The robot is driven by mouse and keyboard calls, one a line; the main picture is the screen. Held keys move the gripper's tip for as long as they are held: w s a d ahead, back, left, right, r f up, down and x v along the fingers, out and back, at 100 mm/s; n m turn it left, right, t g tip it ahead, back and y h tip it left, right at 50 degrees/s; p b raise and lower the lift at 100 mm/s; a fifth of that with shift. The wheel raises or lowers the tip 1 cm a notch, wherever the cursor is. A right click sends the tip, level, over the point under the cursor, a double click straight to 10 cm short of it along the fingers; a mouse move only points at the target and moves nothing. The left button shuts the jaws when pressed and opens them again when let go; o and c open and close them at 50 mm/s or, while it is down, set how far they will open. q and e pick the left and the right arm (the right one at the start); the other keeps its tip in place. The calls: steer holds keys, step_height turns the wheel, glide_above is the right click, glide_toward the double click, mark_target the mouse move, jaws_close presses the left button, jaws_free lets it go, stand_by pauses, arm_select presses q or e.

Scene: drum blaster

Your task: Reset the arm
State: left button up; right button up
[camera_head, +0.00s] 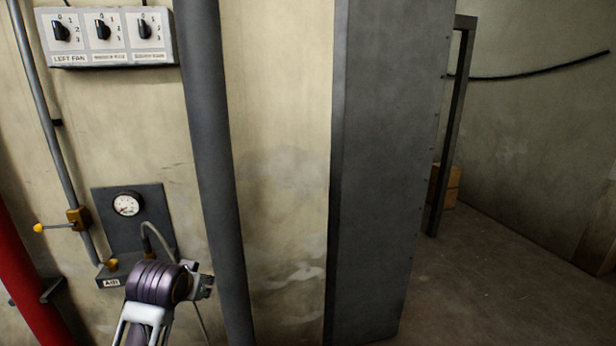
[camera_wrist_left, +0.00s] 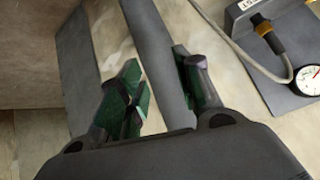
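My left arm comes in at the lower left of the head view, with a dark purple wrist joint and light grey links. My left gripper (camera_head: 203,286) is small there and partly hidden behind the wrist, just right of the gauge panel. In the left wrist view its two dark green-padded fingers (camera_wrist_left: 157,68) stand apart, with nothing between them but the grey pipe and wall behind. My right arm and gripper do not show.
A grey vertical pipe (camera_head: 212,150) stands right of the gripper. The gauge panel (camera_head: 150,195) with its hose (camera_head: 155,236) is close on the left. A switch box (camera_head: 108,57) hangs above. A large grey metal panel (camera_head: 385,170) stands farther right, with open floor (camera_head: 490,285) beyond.

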arm_select(q)
steer(key=s+d+f+g+h, duration=0.1)
steer(key=s+d+f+g, duration=0.2)
steer(key=s+f, duration=0.85)
steer(key=s+d+f+g, duration=0.2)
steer(key=s+f, duration=0.8)
steer(key=s, duration=0.3)
steer(key=s+f+m+g, duration=0.1)
steer(key=s+f+g, duration=0.15)
steer(key=f, duration=3.15)
steer(key=s+a+f, duration=0.2)
steer(key=s+f, duration=0.7)
steer(key=s, duration=0.2)
steer(key=s+a+f, duration=0.2)
steer(key=s+f, duration=0.7)
steer(key=s, duration=0.2)
steer(key=shift+s+f, duration=0.35)
steer(key=shift+s+g, duration=0.15)
steer(key=shift+g, duration=0.1)
